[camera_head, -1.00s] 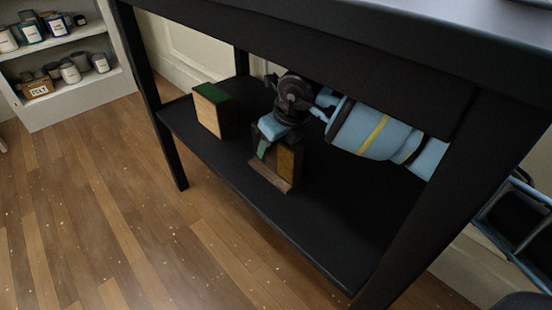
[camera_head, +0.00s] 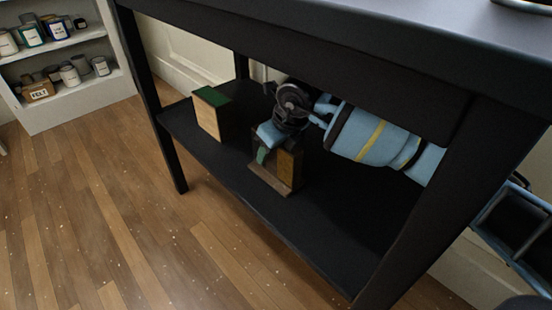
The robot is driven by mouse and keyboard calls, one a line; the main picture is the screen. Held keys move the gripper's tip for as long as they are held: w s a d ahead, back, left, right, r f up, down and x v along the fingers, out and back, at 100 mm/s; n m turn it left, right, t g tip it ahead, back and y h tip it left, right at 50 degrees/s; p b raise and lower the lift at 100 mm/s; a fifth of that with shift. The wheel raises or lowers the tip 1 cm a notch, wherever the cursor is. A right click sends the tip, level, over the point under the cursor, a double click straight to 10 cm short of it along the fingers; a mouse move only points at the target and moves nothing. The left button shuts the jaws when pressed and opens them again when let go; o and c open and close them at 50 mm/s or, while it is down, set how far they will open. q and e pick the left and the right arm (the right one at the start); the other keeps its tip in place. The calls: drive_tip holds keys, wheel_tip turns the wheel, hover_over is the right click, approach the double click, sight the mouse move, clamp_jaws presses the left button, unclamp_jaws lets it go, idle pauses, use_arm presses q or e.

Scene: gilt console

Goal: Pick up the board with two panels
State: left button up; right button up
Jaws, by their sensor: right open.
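The board with two panels (camera_head: 290,168) stands on the lower shelf of the black console. An ochre panel and part of a green panel show above a brown wooden foot at its front. My right gripper (camera_head: 268,146) is open, with its light blue jaw part close over the top of the board. The jaw hides part of the green panel, and I cannot tell whether it touches the board. My right arm (camera_head: 368,133) reaches in from the right under the console top. My left gripper is not in view.
A wooden block with a green top (camera_head: 212,115) stands left of the board on the black shelf (camera_head: 335,220). The console top and legs frame the opening. A white shelf unit (camera_head: 85,97) holds tins and a box marked FELT. Shelf space right of the board is clear.

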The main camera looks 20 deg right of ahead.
clamp_jaws()
drive_tip(key=shift+r, duration=0.15)
idle(0.4)
drive_tip(key=shift+r+b, duration=0.15)
drive_tip(key=shift+b, duration=0.25)
wheel_tip(320, 180, up, 4)
drive_tip(key=shift+f+p, duration=0.2)
drive_tip(key=shift+p, duration=1)
drive_tip(key=s+d+p, duration=0.3)
drive_tip(key=s, duration=0.5)
drive_tip(key=s+d+p, duration=0.3)
drive_tip(key=s, duration=0.6)
